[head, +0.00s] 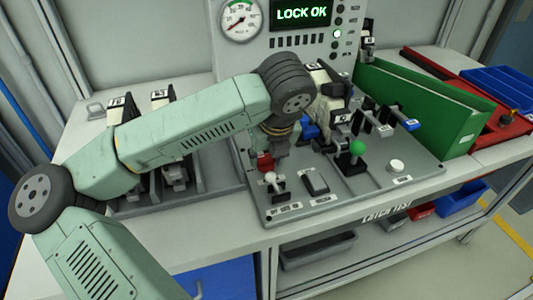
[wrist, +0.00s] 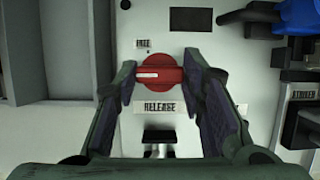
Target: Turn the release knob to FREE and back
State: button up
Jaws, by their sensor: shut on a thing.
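The red release knob (wrist: 172,76) is in the wrist view above a RELEASE label (wrist: 160,107). Its grip bar lies crosswise, with a white mark on the left half. A small FREE label (wrist: 143,43) is up and left of the knob. My gripper (wrist: 160,80) is shut on the knob, one finger at each end of the bar. In the head view the knob (head: 265,162) shows low under my wrist, and my arm hides part of the panel around it.
A display (head: 302,14) reads LOCK OK beside a round gauge (head: 240,20). A white-tipped lever (head: 270,178), a green-knobbed lever (head: 357,150) and a white button (head: 396,166) stand on the panel. A green plate (head: 420,105) stands upright at right.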

jog(key=shift+c, duration=0.5)
jog(key=shift+f+m+b, duration=0.2)
jog(key=shift+m+b, duration=0.1)
jog(key=shift+b, duration=0.45)
jog(key=shift+f+m+h+b, duration=0.15)
jog(key=shift+m+h+b, duration=0.15)
jog(key=shift+m+b, duration=0.6)
jog(key=m+h+b, duration=0.1)
jog(key=b, duration=0.3)
jog(key=shift+a+m, duration=0.15)
jog(key=shift+m, duration=0.25)
jog(key=m+b, duration=0.1)
jog(key=m+h+b, duration=0.1)
jog(key=m+b, duration=0.1)
jog(key=shift+r+m, duration=0.2)
jog(key=shift+m, duration=0.1)
jog(key=shift+a+r+m+g+h+b, duration=0.15)
jog(key=shift+m+h+b, duration=0.25)
jog(key=shift+m, duration=0.6)
jog(key=shift+m+g+h+b, duration=0.25)
jog(key=shift+m+h, duration=0.25)
jog(key=shift+m, duration=0.5)
jog(key=o, duration=1.1)
jog(key=shift+o, duration=0.2)
